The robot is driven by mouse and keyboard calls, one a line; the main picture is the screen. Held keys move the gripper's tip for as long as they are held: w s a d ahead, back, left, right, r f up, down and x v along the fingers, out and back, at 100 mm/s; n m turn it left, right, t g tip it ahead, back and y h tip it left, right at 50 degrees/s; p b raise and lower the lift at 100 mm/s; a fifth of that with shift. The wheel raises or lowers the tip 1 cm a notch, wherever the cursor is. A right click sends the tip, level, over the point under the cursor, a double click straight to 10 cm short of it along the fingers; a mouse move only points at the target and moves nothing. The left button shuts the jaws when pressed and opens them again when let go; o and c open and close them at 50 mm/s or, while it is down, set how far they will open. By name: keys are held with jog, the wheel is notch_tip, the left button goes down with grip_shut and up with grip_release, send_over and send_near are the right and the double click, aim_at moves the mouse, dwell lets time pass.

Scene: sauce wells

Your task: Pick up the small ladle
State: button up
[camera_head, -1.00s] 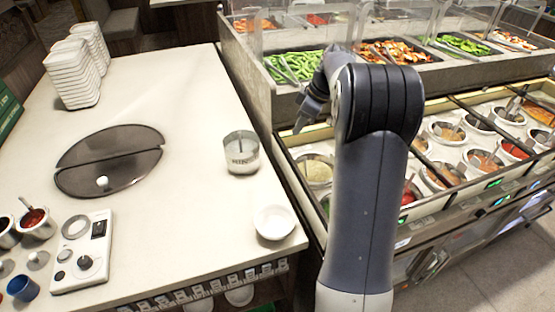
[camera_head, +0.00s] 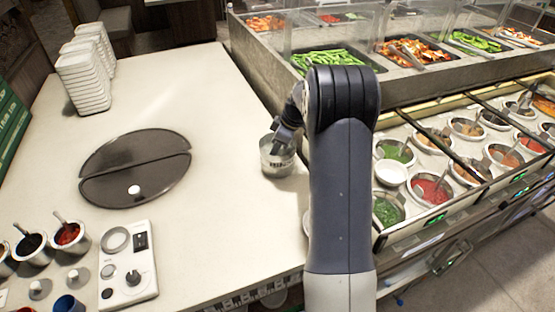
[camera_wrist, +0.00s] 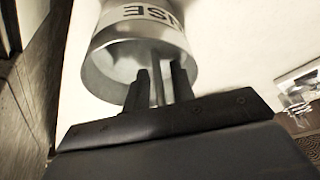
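No ladle bowl is plainly visible. In the wrist view a thin grey rod (camera_wrist: 158,85) shows between the two dark fingers of my gripper (camera_wrist: 160,88); it may be a handle, but I cannot tell. The fingers stand apart, one on each side of the rod, and I cannot tell if they touch it. They are at the mouth of a metal cup (camera_wrist: 105,70) with a lettered white band. In the head view this cup (camera_head: 275,165) stands on the white counter, with my gripper (camera_head: 279,142) at its rim. The cup's inside is mostly hidden.
The counter (camera_head: 225,110) carries a dark round inset (camera_head: 120,185), stacked white dishes (camera_head: 84,85) and a control panel (camera_head: 128,262). Sauce pots with handles, including a red one (camera_head: 67,238), stand lower left. Sauce wells (camera_head: 432,190) and food trays lie right.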

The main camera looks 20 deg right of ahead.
jog(key=shift+a+f, duration=0.15)
jog(key=shift+f, duration=0.15)
jog(key=shift+c, duration=0.3)
grip_shut()
notch_tip(320, 180, up, 10)
jog(key=shift+r+b, duration=0.1)
jog(key=shift+b, duration=0.35)
